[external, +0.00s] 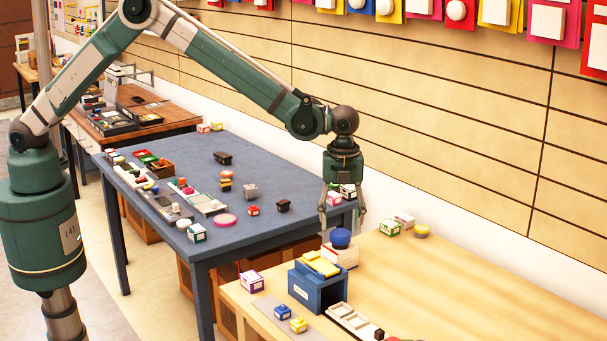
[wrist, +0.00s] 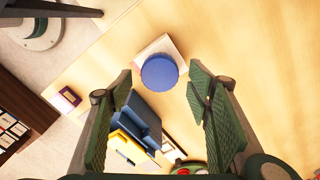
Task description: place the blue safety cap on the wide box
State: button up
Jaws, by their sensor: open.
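The blue safety cap (external: 340,238) sits on top of a white box with red marking (external: 343,258) on the light wooden table. In the wrist view the round blue cap (wrist: 160,72) covers part of the pale box (wrist: 158,46). My gripper (external: 342,215) points down just above the cap, fingers spread and empty. In the wrist view the cap shows ahead, between the open fingers of my gripper (wrist: 160,88). I cannot tell whether the box under the cap is the wide box.
A blue bin (external: 318,287) with yellow items on top stands in front of the white box. A purple-and-white box (external: 251,281) is to the left. Small boxes (external: 390,228) stand behind. The wooden table's right side (external: 480,290) is clear. A grey-blue table (external: 235,160) holds many small items.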

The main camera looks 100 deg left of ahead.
aim_at(339, 232)
notch_tip(339, 232, up, 8)
jog(key=shift+r, duration=0.25)
dwell(0.4)
dwell(0.4)
jog(key=s+d+r+n+t, duration=0.1)
jog(key=s+r+n+t, duration=0.45)
jog(key=s+r, duration=2)
jog(key=s+f+n, duration=0.2)
jog(key=s+n, duration=0.1)
jog(key=s, duration=0.8)
jog(key=s+f+n+t, duration=0.1)
jog(key=s+n, duration=0.3)
jog(key=s, duration=0.7)
jog(key=s+d+f+n, duration=0.1)
jog(key=s+f+n, duration=0.1)
jog(key=s, duration=1)
jog(key=shift+f+n+t, duration=0.35)
jog(key=shift+f+n, duration=0.05)
jog(key=shift+n, duration=0.45)
